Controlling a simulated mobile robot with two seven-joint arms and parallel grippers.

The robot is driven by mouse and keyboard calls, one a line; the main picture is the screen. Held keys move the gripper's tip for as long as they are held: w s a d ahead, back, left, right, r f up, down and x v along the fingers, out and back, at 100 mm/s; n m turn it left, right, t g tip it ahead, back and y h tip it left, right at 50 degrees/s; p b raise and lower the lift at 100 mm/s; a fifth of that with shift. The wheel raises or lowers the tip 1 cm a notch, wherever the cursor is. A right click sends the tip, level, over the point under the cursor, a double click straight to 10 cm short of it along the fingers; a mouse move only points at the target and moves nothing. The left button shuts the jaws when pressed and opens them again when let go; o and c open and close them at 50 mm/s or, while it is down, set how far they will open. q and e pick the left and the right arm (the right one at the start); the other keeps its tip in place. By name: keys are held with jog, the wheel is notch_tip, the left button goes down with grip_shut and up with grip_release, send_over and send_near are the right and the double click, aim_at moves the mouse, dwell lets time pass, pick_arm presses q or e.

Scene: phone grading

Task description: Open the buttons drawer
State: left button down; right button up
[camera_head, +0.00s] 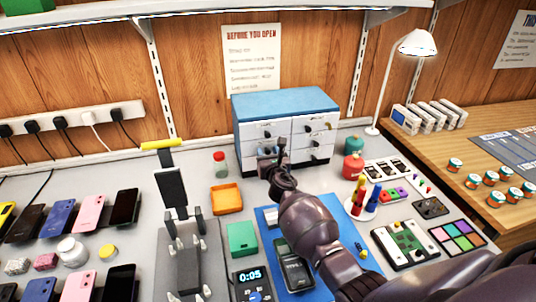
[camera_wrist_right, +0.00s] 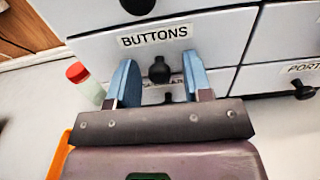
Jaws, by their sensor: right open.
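A small cabinet with white drawers and a blue top (camera_head: 285,103) stands against the back wall. The drawer labelled BUTTONS (camera_wrist_right: 215,52) is in its left column and looks closed; its dark round knob (camera_wrist_right: 159,70) is in clear view in the right wrist view. My right gripper (camera_wrist_right: 158,78) is open, with one blue finger on each side of the knob; I cannot tell whether they touch it. In the head view my right gripper (camera_head: 271,163) is in front of the cabinet's left column and hides part of it. My left gripper is not in view.
A red-capped jar (camera_head: 220,163) and an orange tray (camera_head: 226,198) stand left of the cabinet's front. Red and teal containers (camera_head: 353,166) stand to its right. A blue mat (camera_head: 268,220) with a phone lies below my right arm. Several phones lie at the left.

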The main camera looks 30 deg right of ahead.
jog(key=shift+c, duration=0.2)
